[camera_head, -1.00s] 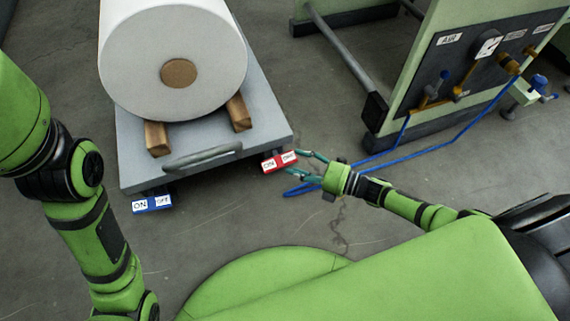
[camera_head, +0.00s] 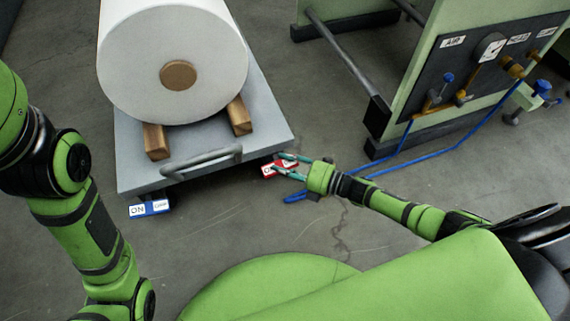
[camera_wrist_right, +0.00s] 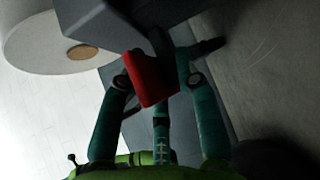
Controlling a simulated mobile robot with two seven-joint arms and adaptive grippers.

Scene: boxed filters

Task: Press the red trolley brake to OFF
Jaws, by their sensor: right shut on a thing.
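The red trolley brake (camera_head: 267,171) is a small red pedal with white labels, low at the trolley's near right corner. Its ON label shows in part; my fingers cover the OFF side. My right gripper (camera_head: 281,163) is at its right end, teal fingers shut on it. In the right wrist view the red brake (camera_wrist_right: 151,80) sits between the fingers (camera_wrist_right: 152,92). The trolley (camera_head: 270,118) is grey and bears a large white roll. My left arm shows at the left, but its gripper is out of the picture.
A blue ON/OFF brake (camera_head: 150,208) sits at the trolley's near left corner. The white roll (camera_head: 135,65) rests on wooden blocks (camera_head: 239,115). A grey handle (camera_head: 200,158) is on the near edge. A blue hose (camera_head: 400,158) runs from the green machine (camera_head: 425,75) at the right.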

